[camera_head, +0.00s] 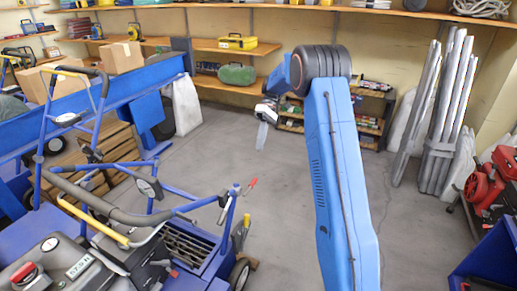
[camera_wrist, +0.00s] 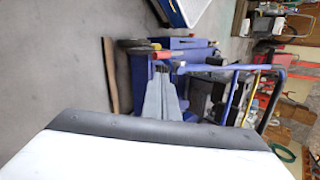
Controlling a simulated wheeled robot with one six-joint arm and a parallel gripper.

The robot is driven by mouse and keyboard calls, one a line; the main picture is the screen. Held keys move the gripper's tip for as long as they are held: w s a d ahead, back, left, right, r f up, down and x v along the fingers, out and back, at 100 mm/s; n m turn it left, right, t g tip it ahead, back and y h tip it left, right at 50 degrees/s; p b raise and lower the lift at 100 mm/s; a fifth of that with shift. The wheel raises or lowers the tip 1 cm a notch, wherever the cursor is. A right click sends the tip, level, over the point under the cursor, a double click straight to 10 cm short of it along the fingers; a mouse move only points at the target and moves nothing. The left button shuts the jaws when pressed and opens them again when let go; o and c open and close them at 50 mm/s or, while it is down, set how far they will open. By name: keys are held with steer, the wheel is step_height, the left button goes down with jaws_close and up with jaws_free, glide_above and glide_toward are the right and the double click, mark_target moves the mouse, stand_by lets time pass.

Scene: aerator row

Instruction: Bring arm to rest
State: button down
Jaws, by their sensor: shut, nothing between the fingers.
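My blue arm rises in the middle of the head view and bends over at a dark ribbed joint. My gripper (camera_head: 261,146) hangs from its end to the left of that joint, fingers pointing down over open grey floor. In the wrist view the two grey tapered fingers of my gripper (camera_wrist: 163,76) lie together, shut and empty. Nothing touches them. Behind them in the wrist view is a blue machine with a handlebar (camera_wrist: 232,95).
Blue aerator machines (camera_head: 190,245) with handlebars fill the left. Wall shelves hold a yellow case (camera_head: 237,42) and a green case (camera_head: 237,74). Grey posts (camera_head: 445,120) lean on the right wall near a red machine (camera_head: 492,180). The middle floor (camera_head: 220,150) is clear.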

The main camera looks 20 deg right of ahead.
steer(key=shift+r, duration=0.1)
stand_by(0.4)
steer(key=s+a+r+m+t+h, duration=0.25)
steer(key=s+r, duration=0.45)
steer(key=s, duration=0.4)
steer(key=s+a+r+m+t+h, duration=0.1)
steer(key=s+r+m+t, duration=0.15)
steer(key=s+r, duration=0.65)
steer(key=s+f+m+t+h, duration=0.1)
steer(key=s+f+t, duration=0.2)
steer(key=s, duration=0.9)
steer(key=s+f+m+t+h, duration=0.1)
steer(key=s+f+t, duration=0.2)
steer(key=s, duration=1)
steer(key=shift+m, duration=0.4)
steer(key=shift+a, duration=0.1)
